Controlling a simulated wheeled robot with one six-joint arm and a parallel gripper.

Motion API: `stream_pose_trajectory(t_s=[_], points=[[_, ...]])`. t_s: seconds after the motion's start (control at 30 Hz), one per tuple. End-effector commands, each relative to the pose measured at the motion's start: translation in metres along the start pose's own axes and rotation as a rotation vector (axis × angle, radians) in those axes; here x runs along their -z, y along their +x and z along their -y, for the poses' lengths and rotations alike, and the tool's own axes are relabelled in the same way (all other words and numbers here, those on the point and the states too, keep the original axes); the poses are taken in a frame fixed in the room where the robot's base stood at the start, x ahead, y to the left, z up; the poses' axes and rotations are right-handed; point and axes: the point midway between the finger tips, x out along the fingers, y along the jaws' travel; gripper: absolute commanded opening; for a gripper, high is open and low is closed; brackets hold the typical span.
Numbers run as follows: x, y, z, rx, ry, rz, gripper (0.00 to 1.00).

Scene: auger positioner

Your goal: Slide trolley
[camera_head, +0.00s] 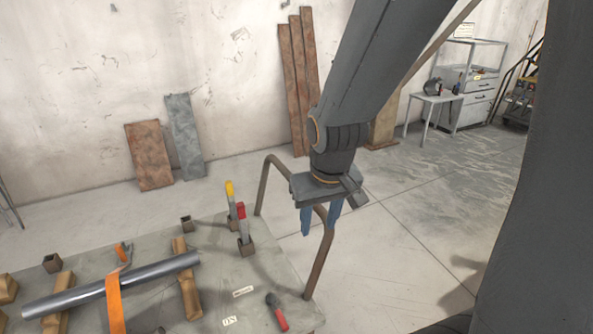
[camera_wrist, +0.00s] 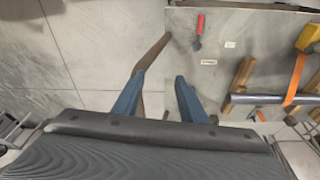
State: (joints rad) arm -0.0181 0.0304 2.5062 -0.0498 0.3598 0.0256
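The trolley (camera_head: 222,280) has a flat grey top, seen at the lower left of the head view and the upper right of the wrist view (camera_wrist: 262,25). Its brown bent-tube handle (camera_head: 318,270) rises at the trolley's right end; part of it shows in the wrist view (camera_wrist: 153,53). My gripper (camera_head: 320,222) is at the handle's top bar, its blue fingers pointing down.
On the trolley are a metal pipe (camera_head: 90,290) on wooden blocks with an orange strap (camera_head: 114,305), a red-handled tool (camera_head: 278,314) and upright red and yellow handles. Boards lean on the wall. Floor right of the trolley is clear; a small table (camera_head: 433,98) stands farther back.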

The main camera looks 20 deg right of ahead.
Motion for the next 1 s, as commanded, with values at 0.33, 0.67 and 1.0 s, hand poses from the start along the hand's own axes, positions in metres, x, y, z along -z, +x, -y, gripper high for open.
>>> stream_pose_trajectory(t_s=[0.33,0.67,1.0], points=[[0.137,-0.001,-0.006,-0.081,-0.156,-0.121,0.39],[0.184,0.007,-0.009,-0.116,-0.21,-0.162,0.39],[0.191,0.052,-0.013,-0.114,-0.208,-0.161,0.39]])
